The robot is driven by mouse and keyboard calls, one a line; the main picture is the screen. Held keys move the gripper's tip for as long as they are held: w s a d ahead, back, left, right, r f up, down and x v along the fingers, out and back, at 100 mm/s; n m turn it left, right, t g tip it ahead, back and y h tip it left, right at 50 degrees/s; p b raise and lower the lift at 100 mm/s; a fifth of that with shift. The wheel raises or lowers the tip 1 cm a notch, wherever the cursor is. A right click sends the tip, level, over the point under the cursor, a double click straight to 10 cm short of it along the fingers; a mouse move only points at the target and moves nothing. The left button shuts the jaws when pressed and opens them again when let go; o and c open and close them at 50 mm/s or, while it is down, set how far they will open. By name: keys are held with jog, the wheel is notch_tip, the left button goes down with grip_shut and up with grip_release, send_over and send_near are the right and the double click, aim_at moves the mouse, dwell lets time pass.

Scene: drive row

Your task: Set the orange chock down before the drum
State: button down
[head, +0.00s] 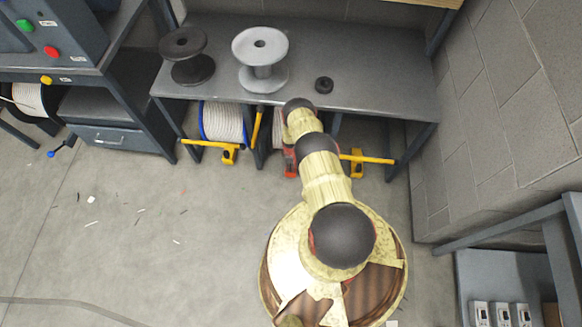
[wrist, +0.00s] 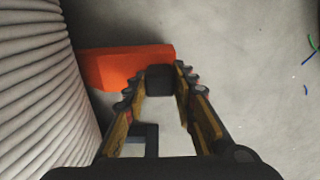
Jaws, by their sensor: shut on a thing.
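The orange chock (wrist: 118,66) shows in the wrist view as an orange block with a dark block at its right end. My gripper (wrist: 159,84) has its fingers closed on either side of that dark block. The drum (wrist: 38,95), wound with pale grey cable, fills the left side of the wrist view, and the chock's left end is close against its edge; I cannot tell if they touch. In the head view my arm hides most of this drum (head: 278,128) under the bench and also hides my gripper. Whether the chock rests on the floor is unclear.
A grey bench (head: 360,85) above the drums carries a black spool (head: 187,60), a grey spool (head: 262,65) and a small black ring (head: 324,84). Open floor lies left.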

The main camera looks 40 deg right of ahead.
jog(key=shift+w+d+f+b, duration=0.3)
jog(key=shift+d+f, duration=0.1)
jog(key=shift+f, duration=0.5)
jog(key=c, duration=1.5)
grip_release()
jog(key=shift+a, duration=0.1)
jog(key=shift+o, duration=0.2)
